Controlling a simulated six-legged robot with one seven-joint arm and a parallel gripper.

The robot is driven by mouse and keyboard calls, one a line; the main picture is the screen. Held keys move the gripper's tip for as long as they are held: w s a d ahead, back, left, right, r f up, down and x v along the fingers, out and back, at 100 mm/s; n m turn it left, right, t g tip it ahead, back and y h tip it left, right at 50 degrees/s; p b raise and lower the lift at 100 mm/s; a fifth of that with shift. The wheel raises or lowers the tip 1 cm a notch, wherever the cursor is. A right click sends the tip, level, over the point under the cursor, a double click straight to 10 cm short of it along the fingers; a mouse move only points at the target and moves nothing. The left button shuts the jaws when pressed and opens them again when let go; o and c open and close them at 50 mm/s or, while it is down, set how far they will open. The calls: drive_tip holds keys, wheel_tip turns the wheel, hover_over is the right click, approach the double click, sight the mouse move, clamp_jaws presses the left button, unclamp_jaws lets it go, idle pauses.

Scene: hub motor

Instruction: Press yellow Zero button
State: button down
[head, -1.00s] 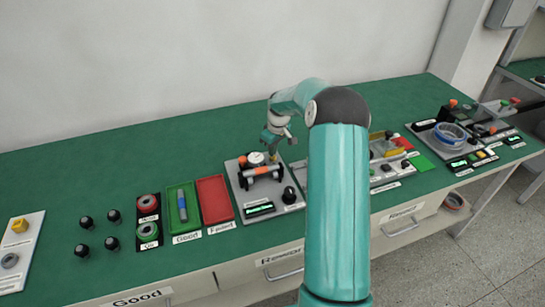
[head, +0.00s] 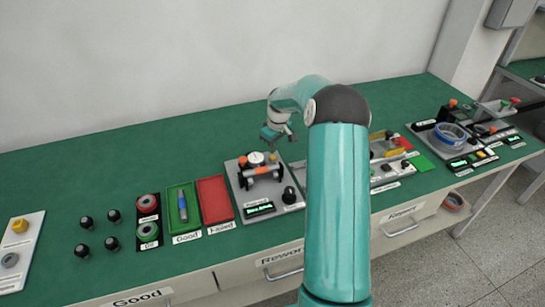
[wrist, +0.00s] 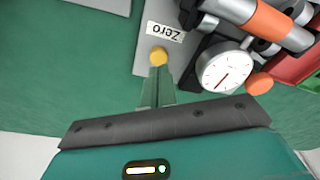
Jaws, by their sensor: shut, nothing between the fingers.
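The yellow Zero button (wrist: 158,56) is a small round cap on a grey plate, just below a white "Zero" label (wrist: 165,33) in the wrist view. My gripper (wrist: 157,72) is shut and empty. In the wrist view its fingertips lie just below the button in the picture; the height gap between them cannot be judged there. In the head view my gripper (head: 290,138) is above and behind the grey fixture (head: 238,188), apart from it.
A white dial gauge (wrist: 223,70) sits right of the button, with an orange knob (wrist: 260,83) and an orange-banded cylinder (wrist: 262,20). A red tray (head: 214,199) and green tray (head: 183,208) stand left of the fixture. The green bench behind is clear.

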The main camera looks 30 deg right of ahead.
wheel_tip(320, 180, up, 11)
drive_tip(key=shift+r, duration=0.2)
idle(0.6)
idle(0.4)
